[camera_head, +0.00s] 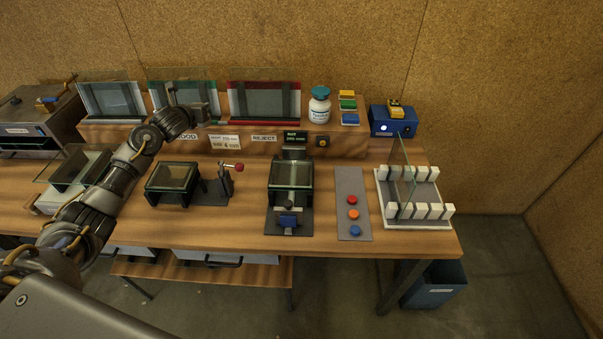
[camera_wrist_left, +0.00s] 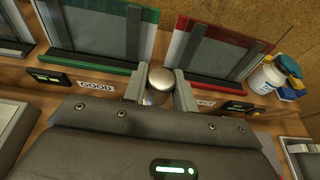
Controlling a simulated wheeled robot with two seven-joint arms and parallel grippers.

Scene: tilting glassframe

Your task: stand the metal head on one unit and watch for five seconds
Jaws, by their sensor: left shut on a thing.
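My left gripper (camera_head: 205,104) reaches in from the left, over the back shelf near the green-edged rack. In the left wrist view the gripper (camera_wrist_left: 160,88) is shut on a round, shiny metal head (camera_wrist_left: 161,77), which sits between its two grey fingers. The head is hard to make out in the head view. A framed glass unit (camera_head: 172,176) lies in a black fixture with a red-knobbed lever. Another glass unit (camera_head: 291,174) is in a dark stand with a blue block in front. My right gripper is not in view.
Behind are a green-edged rack (camera_head: 176,115) and a red-edged REJECT rack (camera_head: 233,114), a white bottle (camera_head: 319,105) and a blue box (camera_head: 392,121). At right are a grey button plate (camera_head: 351,231) and a white slotted rack (camera_head: 418,222) with an upright glass pane.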

